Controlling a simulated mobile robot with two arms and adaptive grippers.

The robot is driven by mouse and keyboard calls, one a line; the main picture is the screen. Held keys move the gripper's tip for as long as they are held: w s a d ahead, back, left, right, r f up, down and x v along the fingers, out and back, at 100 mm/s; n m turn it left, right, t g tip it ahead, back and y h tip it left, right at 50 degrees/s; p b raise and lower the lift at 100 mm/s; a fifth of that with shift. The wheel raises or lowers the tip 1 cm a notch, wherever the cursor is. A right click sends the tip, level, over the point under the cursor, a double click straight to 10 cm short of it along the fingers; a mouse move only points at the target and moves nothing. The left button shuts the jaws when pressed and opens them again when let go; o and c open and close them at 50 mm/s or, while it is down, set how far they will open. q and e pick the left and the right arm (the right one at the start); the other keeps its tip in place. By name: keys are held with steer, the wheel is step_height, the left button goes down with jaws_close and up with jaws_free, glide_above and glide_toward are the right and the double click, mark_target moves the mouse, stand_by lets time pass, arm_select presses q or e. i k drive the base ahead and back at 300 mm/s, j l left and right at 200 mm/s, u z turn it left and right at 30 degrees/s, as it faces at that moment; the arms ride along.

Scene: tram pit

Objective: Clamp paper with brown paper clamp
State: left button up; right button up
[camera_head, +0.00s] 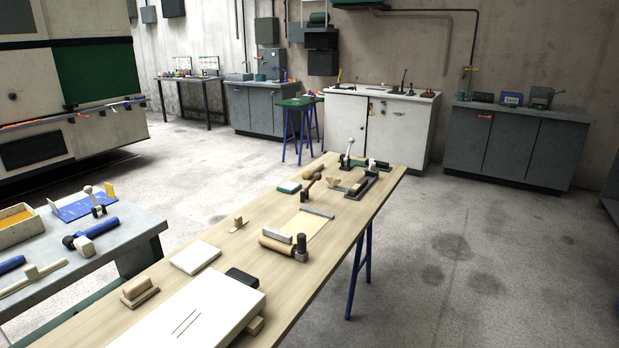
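A tan sheet of paper (306,228) lies on the long wooden table (225,240), running out from a brown roll (273,246). A grey bar (277,236) sits beside the roll, and another grey bar (318,213) lies at the paper's far end. Small brown wooden pieces with raised grips stand on the table: one (239,223) left of the roll and a larger one (139,292) at the near left. I cannot tell which piece is the brown paper clamp. Neither of my grippers is in view.
A white board (190,312) and a white pad (195,257) lie on the near half of the table. Tools crowd the far end. A grey side table (110,245) is at left. The floor at right is clear.

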mark_target(317, 176)
steer(key=i+l+u, duration=0.15)
steer(key=u, duration=0.3)
steer(key=i+l+u, duration=0.1)
steer(key=u, duration=0.4)
steer(key=i+l+u, duration=0.2)
steer(key=l, duration=0.35)
steer(key=i+l+u, duration=0.15)
steer(key=l, duration=0.4)
steer(key=i+l+u, duration=0.2)
steer(key=l, duration=0.4)
steer(key=l+u, duration=0.2)
steer(key=l, duration=0.35)
